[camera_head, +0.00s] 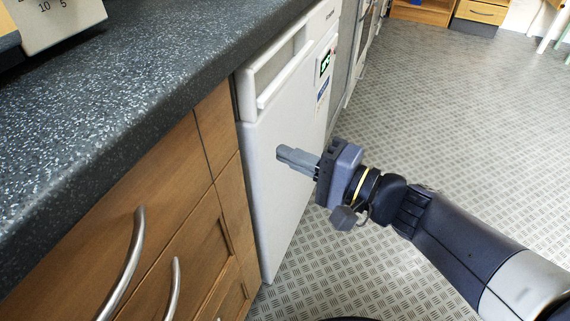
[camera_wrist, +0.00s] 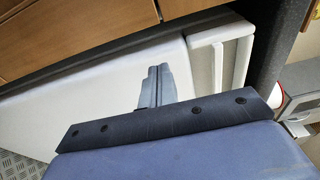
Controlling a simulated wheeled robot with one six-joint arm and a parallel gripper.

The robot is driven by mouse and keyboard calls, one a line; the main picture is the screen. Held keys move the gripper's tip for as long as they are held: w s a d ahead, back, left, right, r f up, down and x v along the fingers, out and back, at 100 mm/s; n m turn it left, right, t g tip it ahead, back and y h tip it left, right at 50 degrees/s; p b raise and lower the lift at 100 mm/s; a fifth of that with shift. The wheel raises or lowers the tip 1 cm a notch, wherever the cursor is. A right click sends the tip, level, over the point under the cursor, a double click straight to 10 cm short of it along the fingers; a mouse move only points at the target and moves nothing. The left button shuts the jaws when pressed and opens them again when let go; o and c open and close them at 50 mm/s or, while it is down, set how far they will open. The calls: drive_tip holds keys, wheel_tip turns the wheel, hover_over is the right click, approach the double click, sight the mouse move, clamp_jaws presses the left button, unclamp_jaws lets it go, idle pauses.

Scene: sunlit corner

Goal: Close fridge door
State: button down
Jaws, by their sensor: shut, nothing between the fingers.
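The white fridge door (camera_head: 278,195) stands under the counter, beside the wooden cabinets. It looks nearly in line with the cabinet fronts; I cannot tell whether it is fully shut. Its handle recess (camera_head: 280,72) is at the top. My gripper (camera_head: 282,153) is shut and empty, its fingertips at or very near the door's face below the handle; contact is unclear. In the wrist view, the closed fingers (camera_wrist: 155,70) point at the white door (camera_wrist: 100,95), with the handle (camera_wrist: 208,38) to their right.
The dark speckled counter (camera_head: 150,70) overhangs the cabinets. Wooden drawers with metal handles (camera_head: 128,262) are at the left. A white panel with a green display (camera_head: 325,63) is beyond the handle. Patterned metal floor (camera_head: 440,110) is open at the right.

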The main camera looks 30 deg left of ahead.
drive_tip(key=s+d+p, duration=0.2)
drive_tip(key=s+d, duration=0.1)
drive_tip(key=s, duration=0.6)
drive_tip(key=shift+d, duration=0.2)
drive_tip(key=b, duration=0.2)
approach(258, 142)
drive_tip(key=a, duration=0.3)
drive_tip(key=shift+w+a, duration=0.25)
drive_tip(key=shift+a, duration=0.9)
drive_tip(key=shift+a+p, duration=0.3)
drive_tip(key=shift+a, duration=0.2)
